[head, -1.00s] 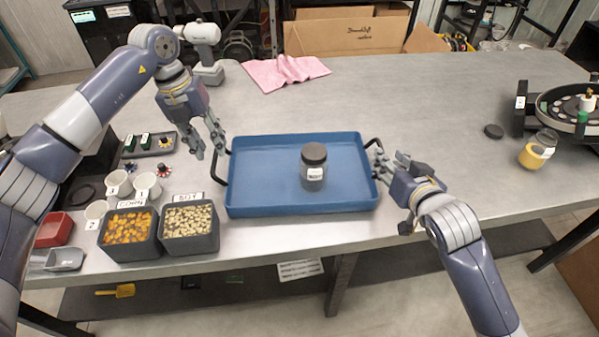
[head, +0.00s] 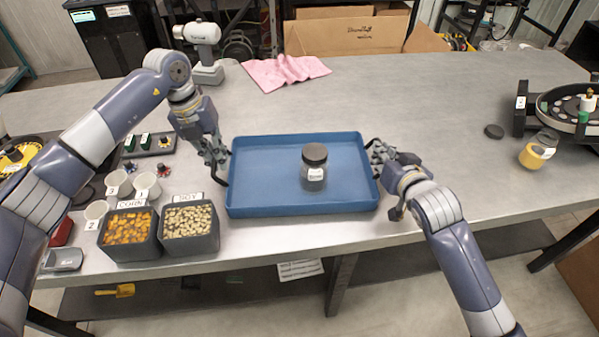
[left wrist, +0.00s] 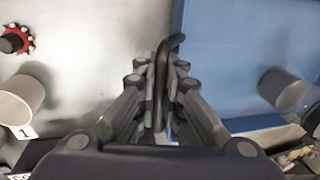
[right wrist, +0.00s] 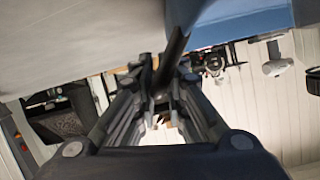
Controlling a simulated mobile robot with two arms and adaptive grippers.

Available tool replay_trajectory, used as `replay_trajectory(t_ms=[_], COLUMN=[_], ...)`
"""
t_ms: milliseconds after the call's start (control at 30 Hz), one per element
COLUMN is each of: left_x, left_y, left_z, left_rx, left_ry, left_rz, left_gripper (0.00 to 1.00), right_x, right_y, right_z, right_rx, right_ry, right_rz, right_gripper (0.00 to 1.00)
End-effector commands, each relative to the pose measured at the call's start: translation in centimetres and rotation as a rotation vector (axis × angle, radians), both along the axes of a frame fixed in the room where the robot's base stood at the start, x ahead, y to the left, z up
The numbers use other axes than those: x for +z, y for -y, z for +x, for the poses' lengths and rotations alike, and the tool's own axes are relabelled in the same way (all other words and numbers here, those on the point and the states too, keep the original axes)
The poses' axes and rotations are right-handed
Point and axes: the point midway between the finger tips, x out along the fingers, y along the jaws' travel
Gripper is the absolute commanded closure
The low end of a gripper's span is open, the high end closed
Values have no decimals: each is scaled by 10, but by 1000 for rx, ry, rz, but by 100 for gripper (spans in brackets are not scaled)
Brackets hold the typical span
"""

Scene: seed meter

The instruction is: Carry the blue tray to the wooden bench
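The blue tray (head: 270,190) lies flat on the grey metal table, with a dark handle at each short end. A clear jar with a dark lid (head: 314,168) stands in it, right of centre. My left gripper (head: 222,160) is at the left handle; in the left wrist view its fingers (left wrist: 161,75) are closed around the dark handle bar (left wrist: 161,95). My right gripper (head: 376,152) is at the right handle; in the right wrist view its fingers (right wrist: 167,72) are closed around that bar (right wrist: 172,60). I see no bench that I can tell is wooden.
Bins of corn (head: 130,230) and soy (head: 190,226) stand just left of the tray, with small white cups (head: 146,186) beside them. A pink cloth (head: 286,72) lies behind. A yellow-filled jar (head: 537,150) and a round device (head: 575,108) stand at the right.

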Motion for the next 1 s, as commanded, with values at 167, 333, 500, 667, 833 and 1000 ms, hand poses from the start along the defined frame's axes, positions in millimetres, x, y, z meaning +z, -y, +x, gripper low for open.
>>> replay_trajectory(t_ms=[167,333,500,667,833,1000], left_x=[1,1,4,10,23,39], left_y=[-2,-2,-2,-2,-3,-3], left_z=[1,1,2,2,2,2], left_rx=[3,4,4,5,5,5], left_ry=[2,2,5,5,5,5], left_rz=[3,3,2,2,2,2], left_gripper=[100,100,100,100,100,100], right_x=[0,-1,3,9,23,38], right_y=[0,0,0,0,0,1], right_z=[0,0,0,0,0,0], right_rx=[3,3,4,3,3,2], right_ry=[1,1,5,4,4,4], right_rz=[-8,-8,-9,-9,-9,-8], right_gripper=[100,100,100,100,100,100])
